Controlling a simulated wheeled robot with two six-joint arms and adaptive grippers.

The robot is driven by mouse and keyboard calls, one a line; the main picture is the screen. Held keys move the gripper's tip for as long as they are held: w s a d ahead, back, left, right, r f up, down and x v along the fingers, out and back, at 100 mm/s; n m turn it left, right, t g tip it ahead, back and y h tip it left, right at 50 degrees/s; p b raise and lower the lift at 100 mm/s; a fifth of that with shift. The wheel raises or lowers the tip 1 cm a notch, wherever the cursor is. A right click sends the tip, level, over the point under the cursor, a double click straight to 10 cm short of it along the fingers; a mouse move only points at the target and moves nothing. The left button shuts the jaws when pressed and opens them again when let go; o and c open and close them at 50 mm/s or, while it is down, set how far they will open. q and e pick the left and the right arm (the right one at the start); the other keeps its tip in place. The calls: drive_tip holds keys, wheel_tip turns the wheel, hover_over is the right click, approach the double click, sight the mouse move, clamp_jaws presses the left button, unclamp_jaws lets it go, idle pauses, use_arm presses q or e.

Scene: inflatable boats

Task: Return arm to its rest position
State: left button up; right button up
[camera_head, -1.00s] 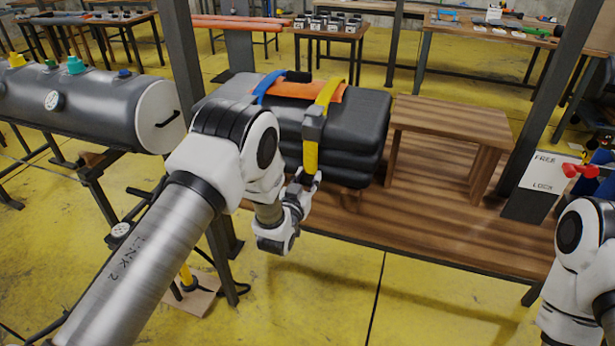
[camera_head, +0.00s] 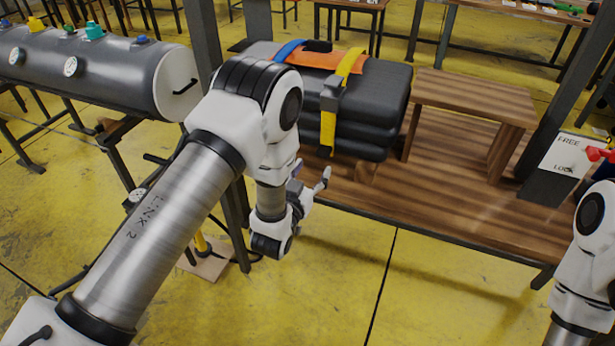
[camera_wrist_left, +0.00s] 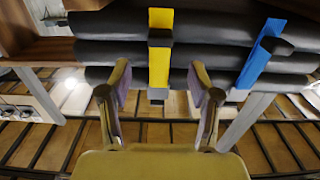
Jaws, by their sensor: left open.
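My left arm comes in from the left in the head view. Its gripper (camera_head: 312,188) is just in front of the wooden bench, below and near the hanging end of a yellow strap (camera_head: 328,130). In the left wrist view the two fingers of the left gripper (camera_wrist_left: 160,98) are spread with nothing between them. The yellow strap (camera_wrist_left: 160,55) hangs beyond the fingers, apart from them, over a dark folded bundle (camera_wrist_left: 205,28). A blue strap (camera_wrist_left: 262,50) hangs to its right. Part of my right arm shows at the right edge of the head view; its gripper is out of the picture.
The black bundle (camera_head: 385,95) lies on the wooden bench (camera_head: 420,205), beside a small wooden stand (camera_head: 470,92). A grey tank (camera_head: 100,75) stands at left. A dark post (camera_head: 207,40) is behind my left arm. A FREE/LOCK panel (camera_head: 560,160) is at right. Yellow floor in front is open.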

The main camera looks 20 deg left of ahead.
use_arm(q)
drive_tip(key=s, duration=0.3)
idle(0.4)
drive_tip(key=s+a+f+n+g+y, duration=0.1)
drive_tip(key=s+a+f+g, duration=0.15)
drive_tip(key=s+f, duration=0.4)
drive_tip(key=s+a+f+g, duration=0.2)
drive_tip(key=s+f+g, duration=0.25)
drive_tip(key=f, duration=0.35)
drive_tip(key=s+f+g, duration=0.4)
drive_tip(key=s+g, duration=0.1)
drive_tip(key=s, duration=0.6)
drive_tip(key=s+f+g, duration=0.3)
drive_tip(key=s+g, duration=0.3)
drive_tip(key=s, duration=0.6)
drive_tip(key=shift+s+d+f, duration=0.15)
drive_tip(key=shift+s+f, duration=0.05)
drive_tip(key=shift+f, duration=0.15)
